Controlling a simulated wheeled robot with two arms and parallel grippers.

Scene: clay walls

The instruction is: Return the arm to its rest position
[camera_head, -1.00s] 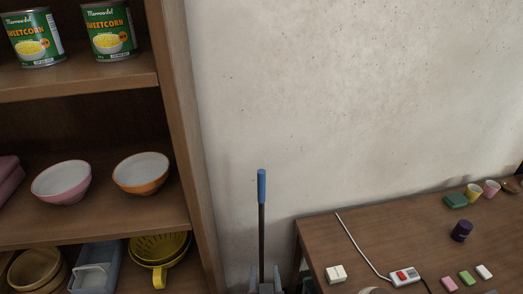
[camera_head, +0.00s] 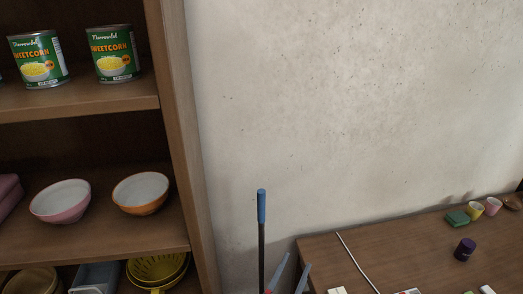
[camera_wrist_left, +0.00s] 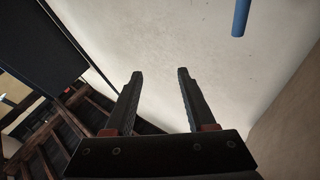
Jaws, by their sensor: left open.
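My left gripper (camera_head: 297,261) rises into the bottom edge of the head view, just right of a pole with a blue grip (camera_head: 261,206). Its two fingers point up and stand apart, with red parts at their base. In the left wrist view the gripper (camera_wrist_left: 160,74) is open, with nothing between its dark fingers. The pole's blue end (camera_wrist_left: 241,16) shows at the top right there, apart from the fingers. The rest of my left arm is out of the head view. My right gripper is not in view.
A wooden shelf unit (camera_head: 187,150) at left holds sweetcorn cans (camera_head: 114,54), bowls (camera_head: 141,193) and a yellow colander (camera_head: 157,268). The clay wall (camera_head: 330,120) behind is bare.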

